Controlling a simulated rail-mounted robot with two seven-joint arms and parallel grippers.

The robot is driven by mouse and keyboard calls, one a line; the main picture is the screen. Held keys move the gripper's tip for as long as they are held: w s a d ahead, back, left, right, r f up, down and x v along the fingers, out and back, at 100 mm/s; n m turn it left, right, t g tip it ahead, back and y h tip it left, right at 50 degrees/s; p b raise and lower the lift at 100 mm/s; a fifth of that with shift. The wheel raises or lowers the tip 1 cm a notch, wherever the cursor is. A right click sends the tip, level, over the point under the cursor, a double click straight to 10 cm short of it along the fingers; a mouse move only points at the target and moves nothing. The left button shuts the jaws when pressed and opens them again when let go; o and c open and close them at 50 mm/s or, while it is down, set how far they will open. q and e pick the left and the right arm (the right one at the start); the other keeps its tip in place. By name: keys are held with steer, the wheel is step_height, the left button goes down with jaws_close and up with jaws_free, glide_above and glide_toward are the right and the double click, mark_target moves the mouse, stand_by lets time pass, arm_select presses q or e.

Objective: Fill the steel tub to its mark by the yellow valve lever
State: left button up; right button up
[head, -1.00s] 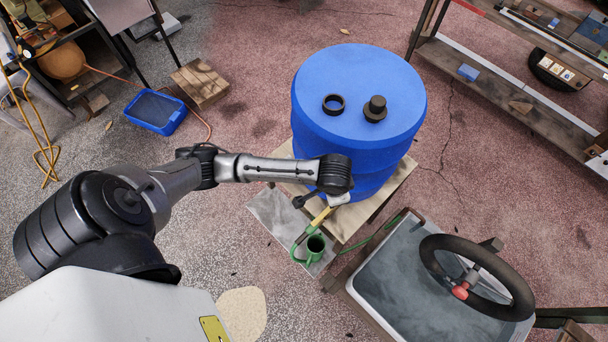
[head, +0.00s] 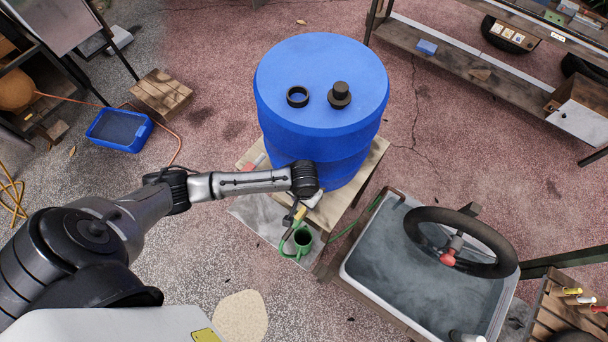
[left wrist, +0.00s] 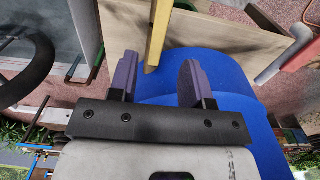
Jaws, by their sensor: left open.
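The steel tub (head: 366,234) stands right of the blue barrel in the head view, with a grey, murky surface inside. I cannot make out its mark. The yellow valve lever (head: 299,213) is low at the barrel's front, above a green watering can (head: 302,239). It also shows as a yellow bar in the left wrist view (left wrist: 158,35). Contact is not visible. In the head view my wrist partly hides the gripper. My right gripper is not in view.
The blue barrel (head: 321,85) stands on a wooden stand (head: 368,172). A black steering wheel (head: 490,240) with a red knob overhangs the tub. A green hose (head: 353,221) runs beside the tub. A blue tray (head: 118,131) and wooden crate (head: 160,93) lie left on open floor.

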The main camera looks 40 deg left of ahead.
mark_target(304, 208)
arm_select(q)
steer(key=shift+f, duration=3.2)
steer(key=shift+c, duration=0.2)
jaws_close()
